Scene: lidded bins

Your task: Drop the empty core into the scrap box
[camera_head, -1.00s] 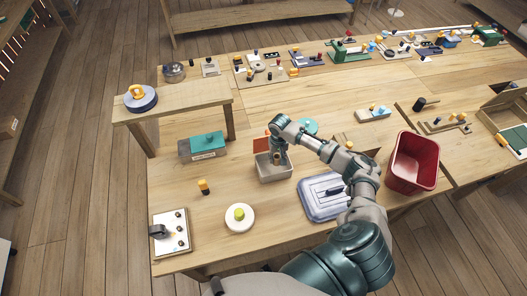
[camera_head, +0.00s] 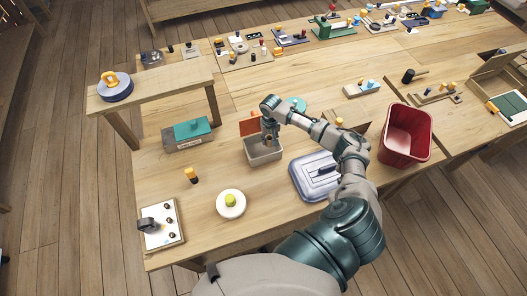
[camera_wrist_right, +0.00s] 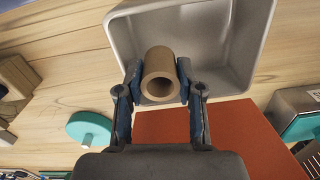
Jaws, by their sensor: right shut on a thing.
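The empty core is a short brown hollow tube (camera_wrist_right: 160,75), seen end-on in the right wrist view. My right gripper (camera_wrist_right: 160,90) is shut on it, one finger on each side. In the head view my right gripper (camera_head: 269,136) points down at a small grey open box (camera_head: 265,157), which has an orange lid (camera_head: 250,126) raised at its back. In the wrist view the core is over the opening of the grey box (camera_wrist_right: 245,45); whether it touches the inside cannot be told. No label marks it as the scrap box. My left gripper is out of view.
A blue-grey lidded bin (camera_head: 303,185) and a red open bin (camera_head: 407,135) stand right of the grey box. A teal-topped box (camera_head: 188,134) is at its left. A white disc (camera_head: 231,204) and a small orange-topped peg (camera_head: 191,175) lie in front.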

